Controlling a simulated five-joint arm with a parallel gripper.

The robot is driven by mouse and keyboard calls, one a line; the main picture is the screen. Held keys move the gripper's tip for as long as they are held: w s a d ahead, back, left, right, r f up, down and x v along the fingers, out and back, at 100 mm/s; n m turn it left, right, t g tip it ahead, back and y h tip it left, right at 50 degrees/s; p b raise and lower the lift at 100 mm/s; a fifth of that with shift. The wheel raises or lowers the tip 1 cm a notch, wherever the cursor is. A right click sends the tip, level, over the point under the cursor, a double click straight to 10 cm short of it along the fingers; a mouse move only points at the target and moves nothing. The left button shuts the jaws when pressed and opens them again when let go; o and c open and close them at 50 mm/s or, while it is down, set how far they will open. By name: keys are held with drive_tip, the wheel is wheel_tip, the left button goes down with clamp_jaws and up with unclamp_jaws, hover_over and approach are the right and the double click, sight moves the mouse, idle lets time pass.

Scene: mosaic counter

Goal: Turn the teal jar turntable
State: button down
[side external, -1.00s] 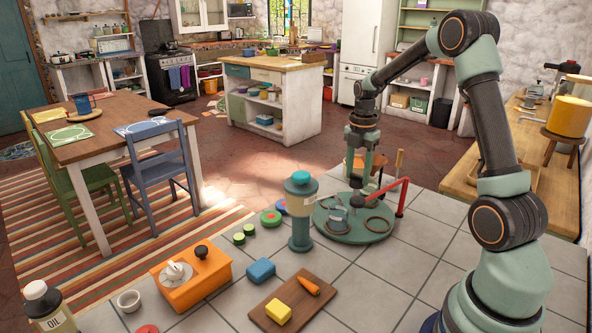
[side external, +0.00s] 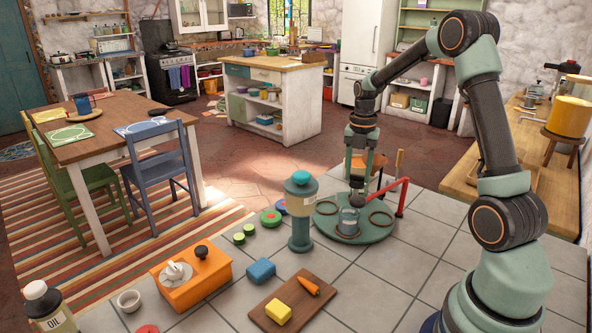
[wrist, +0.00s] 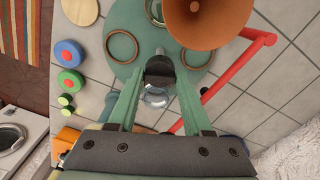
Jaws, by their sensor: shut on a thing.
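The teal turntable (side external: 345,237) is a round disc on the tiled counter, with several ring holders on its top. It also shows in the wrist view (wrist: 127,22). A clear glass jar (side external: 348,221) stands on the disc's near side in the side view; it is partly hidden between my fingers in the wrist view (wrist: 155,98). My gripper (side external: 357,190) points down over the middle of the disc. Its fingers are shut on a dark knob (wrist: 159,68), seen between the tips in the wrist view. The knob's lower part is hard to make out.
A red bar (side external: 386,190) on a post stands close at the disc's right. An orange-brown cone (wrist: 207,14) is beside my gripper. A teal-topped grinder-like jar (side external: 300,215) stands just left. A blue block (side external: 261,270) and a wooden board (side external: 268,318) lie nearer.

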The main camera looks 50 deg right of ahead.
drive_tip(key=shift+n, duration=2.3)
drive_tip(key=shift+c, duration=1.6)
unclamp_jaws()
wheel_tip(320, 180, up, 12)
drive_tip(key=shift+r, duration=0.1)
